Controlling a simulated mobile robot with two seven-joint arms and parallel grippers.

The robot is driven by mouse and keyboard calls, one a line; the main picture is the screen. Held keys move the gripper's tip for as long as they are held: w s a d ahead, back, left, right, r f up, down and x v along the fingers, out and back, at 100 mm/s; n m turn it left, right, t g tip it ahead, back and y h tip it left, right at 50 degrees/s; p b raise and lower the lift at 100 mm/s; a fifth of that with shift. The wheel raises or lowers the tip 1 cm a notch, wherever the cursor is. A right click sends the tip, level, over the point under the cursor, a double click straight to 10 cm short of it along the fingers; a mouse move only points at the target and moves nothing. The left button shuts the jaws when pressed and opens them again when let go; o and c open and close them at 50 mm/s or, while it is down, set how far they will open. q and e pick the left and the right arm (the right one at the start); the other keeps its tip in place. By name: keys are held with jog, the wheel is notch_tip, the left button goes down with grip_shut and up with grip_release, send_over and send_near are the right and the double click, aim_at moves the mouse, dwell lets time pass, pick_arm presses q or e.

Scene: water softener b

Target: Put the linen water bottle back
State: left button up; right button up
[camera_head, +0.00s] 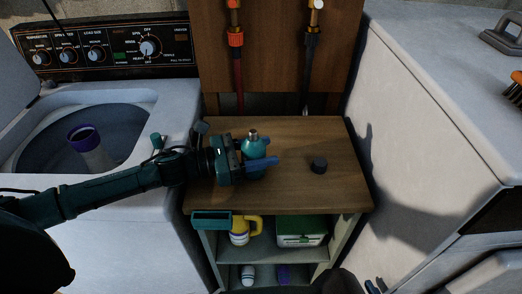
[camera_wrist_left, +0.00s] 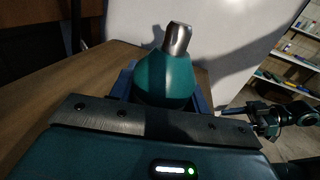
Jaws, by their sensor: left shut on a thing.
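A teal bottle with a bare metal neck (camera_head: 253,139) stands upright at the left of the wooden cabinet top (camera_head: 310,138). I take it to be the linen water bottle. My left gripper (camera_head: 258,166) comes in from the left and is shut around the bottle's body. In the left wrist view the bottle (camera_wrist_left: 165,78) rises between the fingers, and its lower part is hidden. I cannot tell if its base touches the wood. My right gripper (camera_wrist_left: 250,115) seems to show, small and dark, at the right of the left wrist view; its jaws are unclear.
A small dark cap (camera_head: 319,166) lies on the cabinet top to the right. Shelves below hold a yellow-handled jug (camera_head: 240,237) and a green-topped box (camera_head: 300,230). A washer (camera_head: 165,110) stands left and a white appliance (camera_head: 430,110) right. Hoses hang behind.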

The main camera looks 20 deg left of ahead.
jog(key=shift+f, duration=0.1)
pick_arm(q)
jog(key=shift+f+b, duration=0.2)
jog(key=shift+b, duration=0.1)
jog(key=o, duration=1.2)
jog(key=shift+r, duration=0.1)
jog(key=shift+c, duration=0.2)
jog(key=shift+r+p, duration=0.25)
jog(key=shift+p, duration=0.15)
jog(key=v, duration=0.2)
jog(key=b+v, duration=0.1)
jog(key=v, duration=0.1)
jog(key=b+v, duration=0.1)
jog(key=v, duration=0.1)
jog(key=shift+s+a+f, duration=0.15)
jog(key=shift+a+f, duration=0.05)
jog(key=shift+f, duration=0.05)
jog(key=shift+s+a+r, duration=0.2)
jog(key=shift+s+a, duration=0.05)
jog(key=shift+a, duration=0.15)
pick_arm(e)
jog(key=shift+a+f+y, duration=0.25)
jog(key=shift+y, duration=0.05)
